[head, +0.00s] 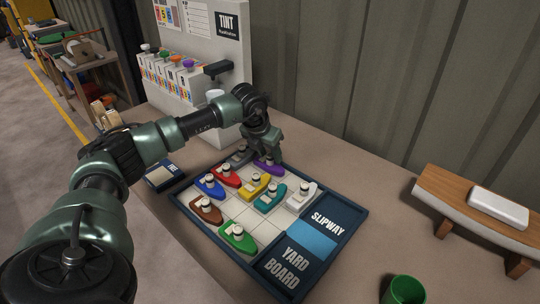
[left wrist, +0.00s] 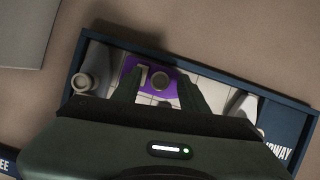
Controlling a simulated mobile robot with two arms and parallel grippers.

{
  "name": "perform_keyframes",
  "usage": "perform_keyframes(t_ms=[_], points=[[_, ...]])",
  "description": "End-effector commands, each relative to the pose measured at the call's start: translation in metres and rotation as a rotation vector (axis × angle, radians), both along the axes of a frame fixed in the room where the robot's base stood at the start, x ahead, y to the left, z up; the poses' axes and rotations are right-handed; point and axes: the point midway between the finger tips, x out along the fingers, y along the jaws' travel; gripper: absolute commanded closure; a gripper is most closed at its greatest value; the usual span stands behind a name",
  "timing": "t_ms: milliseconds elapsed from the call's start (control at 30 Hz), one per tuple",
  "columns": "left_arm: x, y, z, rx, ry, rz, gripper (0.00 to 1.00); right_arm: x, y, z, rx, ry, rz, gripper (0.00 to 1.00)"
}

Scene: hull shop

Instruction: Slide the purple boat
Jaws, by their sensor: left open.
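The purple boat (head: 268,168) sits at the far edge of the tiled yard board (head: 183,205), partly hidden by my left gripper (head: 268,157). In the left wrist view the purple boat (left wrist: 135,67) lies beneath the gripper, with a round knob on its top. My left gripper (left wrist: 160,95) is open, its fingers spread on either side of the boat's middle; I cannot tell whether they touch it. A grey boat (head: 238,153) is to its left, a yellow boat (head: 262,186) nearer. My right gripper is not in view.
Red (head: 225,174), blue (head: 209,186), brown (head: 206,210), green (head: 238,236), teal (head: 270,198) and white (head: 301,194) boats share the board. A blue slipway panel (head: 312,240) is at right. A green cup (head: 404,290) and wooden stand (head: 455,199) lie further right.

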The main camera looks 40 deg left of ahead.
Motion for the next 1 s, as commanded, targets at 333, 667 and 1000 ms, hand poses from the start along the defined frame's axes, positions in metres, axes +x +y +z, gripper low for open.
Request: perform_keyframes(t_ms=[333, 667, 1000], points=[[-0.021, -0.001, 0.052, -0.001, -0.003, 0.000, 0.57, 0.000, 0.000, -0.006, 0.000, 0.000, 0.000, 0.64], [-0.025, -0.002, 0.061, 0.000, -0.001, 0.001, 0.57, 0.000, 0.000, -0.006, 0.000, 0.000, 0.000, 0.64], [-0.025, -0.002, 0.061, 0.000, -0.001, 0.001, 0.57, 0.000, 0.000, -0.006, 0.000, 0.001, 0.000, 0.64]])
